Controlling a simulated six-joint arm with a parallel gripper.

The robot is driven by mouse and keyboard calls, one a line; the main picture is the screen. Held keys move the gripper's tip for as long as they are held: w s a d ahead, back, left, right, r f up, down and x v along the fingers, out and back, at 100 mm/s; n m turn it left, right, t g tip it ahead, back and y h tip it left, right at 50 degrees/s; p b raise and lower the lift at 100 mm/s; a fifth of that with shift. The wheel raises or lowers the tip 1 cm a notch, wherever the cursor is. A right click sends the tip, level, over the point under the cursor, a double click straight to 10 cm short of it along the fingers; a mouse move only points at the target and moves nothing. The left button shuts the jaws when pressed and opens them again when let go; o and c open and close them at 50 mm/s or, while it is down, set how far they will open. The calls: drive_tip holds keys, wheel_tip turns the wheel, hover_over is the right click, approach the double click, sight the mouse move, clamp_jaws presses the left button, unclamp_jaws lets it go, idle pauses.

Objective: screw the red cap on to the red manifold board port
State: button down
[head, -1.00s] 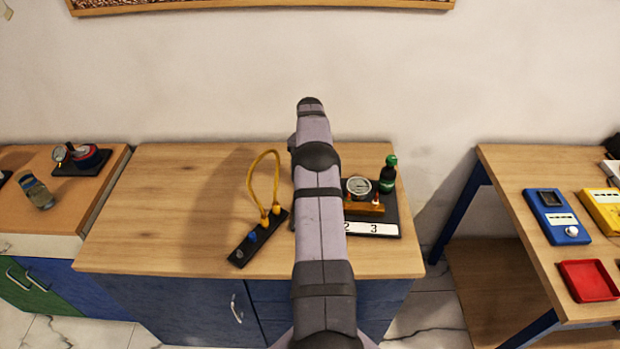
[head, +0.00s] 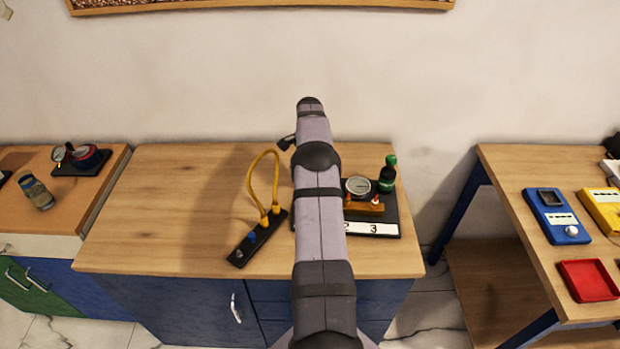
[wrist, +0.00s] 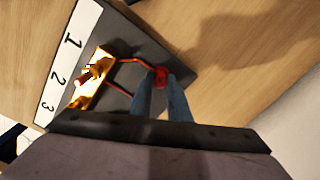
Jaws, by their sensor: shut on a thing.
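The manifold board (head: 392,222) is a dark plate with a brass block (head: 365,208), a round gauge (head: 358,187) and a white strip numbered 1, 2, 3 (wrist: 68,60). My arm hides its left part in the head view. In the wrist view the brass block (wrist: 92,78) has stubby ports beside the numbers; which one is the red port is unclear. My gripper (wrist: 160,82) has its blue fingers shut on the red cap (wrist: 161,74), over or near the board's edge, apart from the brass block. Thin red lines (wrist: 130,61) run between the block and the finger area.
A green-topped bottle (head: 387,175) stands at the board's back right corner. A black strip with a yellow hose loop (head: 250,190) lies left of my arm. The bench's left part is clear. A side table (head: 520,250) on the right holds a red tray (head: 588,281).

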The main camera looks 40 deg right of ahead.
drive_tip(key=shift+w+a+f+m, duration=0.1)
drive_tip(key=shift+a+m, duration=0.1)
drive_tip(key=shift+m, duration=1.2)
drive_tip(key=shift+m, duration=1.3)
drive_tip(key=c, duration=1.8)
unclamp_jaws()
drive_tip(key=shift+w, duration=0.15)
drive_tip(key=shift+c, duration=0.2)
drive_tip(key=o, duration=0.6)
drive_tip(key=shift+d, duration=0.15)
drive_tip(key=shift+c, duration=0.2)
drive_tip(key=shift+r, duration=0.2)
drive_tip(key=shift+r+b, duration=1.25)
drive_tip(key=shift+r, duration=2.25)
